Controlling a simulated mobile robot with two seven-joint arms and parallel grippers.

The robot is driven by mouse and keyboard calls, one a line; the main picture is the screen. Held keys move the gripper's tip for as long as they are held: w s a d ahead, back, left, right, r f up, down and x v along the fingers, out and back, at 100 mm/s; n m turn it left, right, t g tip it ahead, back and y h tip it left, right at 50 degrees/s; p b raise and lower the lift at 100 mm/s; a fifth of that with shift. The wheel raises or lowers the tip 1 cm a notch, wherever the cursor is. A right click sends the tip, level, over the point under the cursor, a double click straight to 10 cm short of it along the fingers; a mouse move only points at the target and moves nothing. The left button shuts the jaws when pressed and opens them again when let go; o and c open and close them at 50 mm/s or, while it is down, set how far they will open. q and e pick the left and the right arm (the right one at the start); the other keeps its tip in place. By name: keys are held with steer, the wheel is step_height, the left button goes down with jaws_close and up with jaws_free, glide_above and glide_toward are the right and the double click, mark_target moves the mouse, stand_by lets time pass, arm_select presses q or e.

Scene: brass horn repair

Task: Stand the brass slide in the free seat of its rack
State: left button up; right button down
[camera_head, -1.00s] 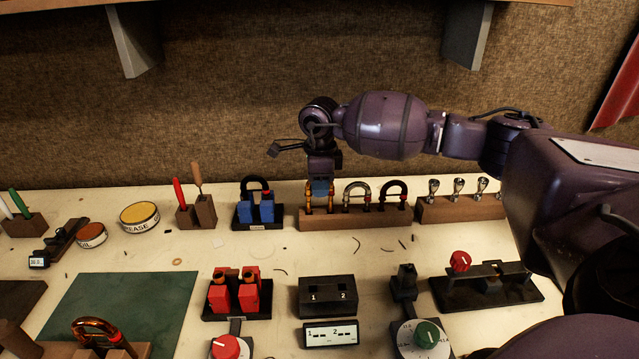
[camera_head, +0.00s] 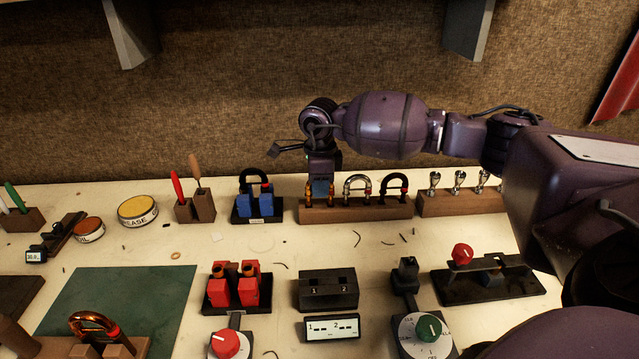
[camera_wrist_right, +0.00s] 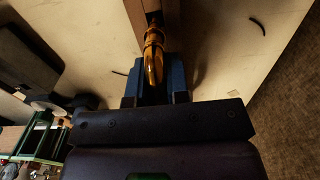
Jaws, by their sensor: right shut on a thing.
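The brass slide (camera_head: 331,192) is upright at the left end of its wooden rack (camera_head: 355,212), its two legs showing either side of my right gripper (camera_head: 320,187). The leg ends meet the rack top; how deep they sit is hidden. The right wrist view shows the brass bow (camera_wrist_right: 154,62) between the blue fingers of my right gripper (camera_wrist_right: 155,88), which is shut on it. The rack (camera_wrist_right: 137,12) lies just beyond. A silver slide (camera_head: 357,186) and a black slide (camera_head: 394,186) stand in the seats to the right. My left gripper is out of view.
A block of silver mouthpieces (camera_head: 460,204) stands right of the rack. A black and blue holder (camera_head: 257,206) and a tool block (camera_head: 196,207) stand left. A red holder (camera_head: 237,290), a black box (camera_head: 328,290) and a display (camera_head: 332,328) are in front. The bench before the rack is mostly clear.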

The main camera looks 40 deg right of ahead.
steer(key=c, duration=1)
jaws_free()
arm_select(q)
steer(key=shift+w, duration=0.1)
arm_select(e)
step_height(320, 180, up, 4)
step_height(320, 180, up, 6)
steer(key=shift+f, duration=0.25)
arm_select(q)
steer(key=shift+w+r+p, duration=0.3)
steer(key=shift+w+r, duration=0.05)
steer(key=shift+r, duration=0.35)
arm_select(e)
steer(key=shift+r, duration=0.65)
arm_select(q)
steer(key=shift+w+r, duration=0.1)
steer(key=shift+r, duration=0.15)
arm_select(e)
steer(key=shift+s, duration=0.1)
